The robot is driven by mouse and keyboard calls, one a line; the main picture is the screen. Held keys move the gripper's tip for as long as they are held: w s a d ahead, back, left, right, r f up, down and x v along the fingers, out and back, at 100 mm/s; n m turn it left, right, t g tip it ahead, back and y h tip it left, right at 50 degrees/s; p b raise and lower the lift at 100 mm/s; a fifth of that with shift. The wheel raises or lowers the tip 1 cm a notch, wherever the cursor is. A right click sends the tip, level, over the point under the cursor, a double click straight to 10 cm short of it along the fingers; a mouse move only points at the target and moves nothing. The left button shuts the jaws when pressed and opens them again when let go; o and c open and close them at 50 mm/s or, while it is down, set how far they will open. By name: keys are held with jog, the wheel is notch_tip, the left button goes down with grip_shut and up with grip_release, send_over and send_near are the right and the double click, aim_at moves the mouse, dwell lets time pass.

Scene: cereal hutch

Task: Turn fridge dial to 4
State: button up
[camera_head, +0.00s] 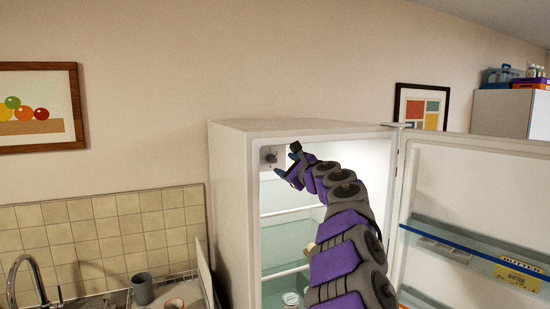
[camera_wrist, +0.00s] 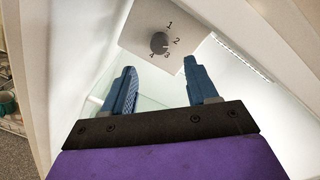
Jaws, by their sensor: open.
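The fridge dial (camera_wrist: 159,43) is a small round dark grey knob on a light square panel (camera_wrist: 146,22), with the numbers 1 to 4 around it. The pointer is too small to read surely. In the head view the dial (camera_head: 271,157) is at the upper left inside the open fridge (camera_head: 230,200). My gripper (camera_wrist: 160,72) is open and empty, with its two blue fingers apart and the dial showing between and beyond their tips. In the head view my gripper (camera_head: 286,160) is just right of the dial; I see no contact.
The fridge door (camera_head: 480,185) stands open at the right, with a butter box (camera_head: 518,277) on its shelf. Glass shelves (camera_head: 285,212) lie below my gripper. A sink tap (camera_head: 25,275) and a grey cup (camera_head: 142,288) are at the lower left.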

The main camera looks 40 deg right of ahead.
aim_at(274, 160)
jog(key=w+p, duration=0.1)
jog(key=w, duration=0.1)
jog(key=w+p, duration=0.2)
jog(key=w+d+p, duration=0.1)
jog(key=w, duration=0.1)
jog(key=shift+r, duration=0.15)
jog(key=shift+w+d+p, duration=0.25)
jog(key=shift+w+p, duration=0.7)
jog(key=shift+w, duration=0.1)
jog(key=shift+c, duration=0.5)
jog(key=c, duration=0.9)
jog(key=shift+c, duration=0.2)
